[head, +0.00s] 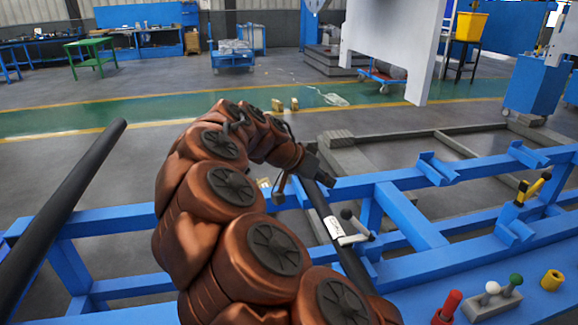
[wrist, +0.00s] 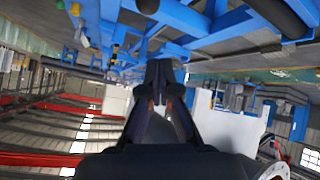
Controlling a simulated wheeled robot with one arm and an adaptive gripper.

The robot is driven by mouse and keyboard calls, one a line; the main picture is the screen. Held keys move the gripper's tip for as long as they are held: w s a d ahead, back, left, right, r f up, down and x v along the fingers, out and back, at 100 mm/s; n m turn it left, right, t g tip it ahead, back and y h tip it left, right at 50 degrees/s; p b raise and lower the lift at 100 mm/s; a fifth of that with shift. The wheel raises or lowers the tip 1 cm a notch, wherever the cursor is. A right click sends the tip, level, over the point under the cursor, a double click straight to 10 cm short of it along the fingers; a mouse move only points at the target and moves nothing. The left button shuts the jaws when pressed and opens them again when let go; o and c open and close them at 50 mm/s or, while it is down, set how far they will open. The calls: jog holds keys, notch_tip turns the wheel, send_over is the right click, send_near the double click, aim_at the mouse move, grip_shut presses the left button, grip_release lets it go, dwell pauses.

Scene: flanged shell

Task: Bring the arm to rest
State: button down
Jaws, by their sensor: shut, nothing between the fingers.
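My copper-coloured arm (head: 215,175) rises from the bottom of the head view, arches over, and bends down to the right above a blue frame (head: 405,215). My gripper (head: 325,180) is at its far end, small and dark, near a black bar (head: 343,245). I cannot tell from the head view whether it touches the bar. In the wrist view my gripper (wrist: 160,70) has its two dark fingers together at the tips, with nothing between them. The wrist picture is upside down, with the blue frame (wrist: 185,20) at the top.
Another black bar (head: 60,210) slants at the left. At the lower right are a red knob (head: 447,308), a lever block (head: 495,298) and a yellow piece (head: 552,280). A large pale panel (head: 392,40) stands beyond the frame. Open floor (head: 80,105) lies at the left.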

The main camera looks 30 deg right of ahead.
jog(key=s+a+f+n+g+y, duration=0.1)
jog(key=s+a+f+n+y, duration=0.3)
jog(key=s+a, duration=0.45)
jog(key=s+a+f+n+y, duration=0.2)
jog(key=s+a+f+n, duration=0.3)
jog(key=s+a, duration=0.4)
jog(key=s+a+f+n+g+y, duration=0.1)
jog(key=s+a+f+n+y, duration=0.25)
jog(key=s+a+n, duration=0.55)
notch_tip(320, 180, up, 21)
jog(key=s+d+m+t+p, duration=0.1)
jog(key=m+p, duration=0.1)
jog(key=p, duration=1.6)
jog(key=shift+s, duration=0.4)
jog(key=shift+d+f, duration=0.1)
